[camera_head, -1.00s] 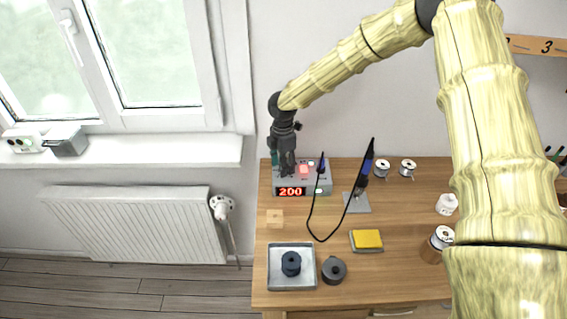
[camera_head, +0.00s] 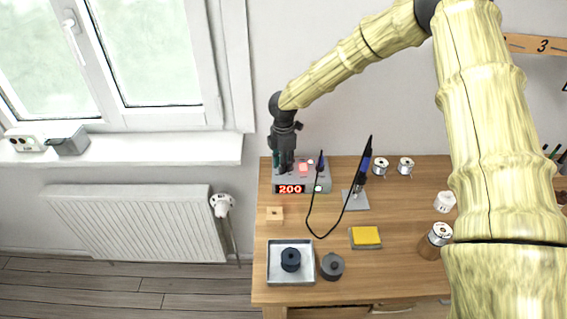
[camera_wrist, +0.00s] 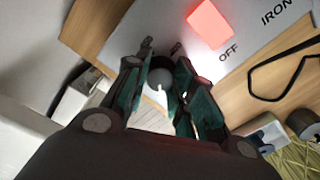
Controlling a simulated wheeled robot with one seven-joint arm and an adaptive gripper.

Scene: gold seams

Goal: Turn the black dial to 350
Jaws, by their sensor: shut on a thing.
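The soldering station (camera_head: 320,188) is a grey box at the back left of the table, with a red display (camera_head: 290,189) reading 200. My gripper (camera_head: 286,168) points down onto the left part of its top and hides the dial in the head view. In the wrist view the dark round dial (camera_wrist: 160,70) sits between the fingertips of my gripper (camera_wrist: 158,76), which is shut on it. A light pointer mark shows on the dial. The red switch (camera_wrist: 209,24) with the word OFF beside it lies to the right of the dial.
A soldering iron (camera_head: 363,166) leans in its stand (camera_head: 357,200) right of the station, its black cord looping on the table. A yellow sponge (camera_head: 366,236), a metal tray (camera_head: 275,277) with a dark spool, and a round grey tin (camera_head: 332,266) lie nearer the front.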

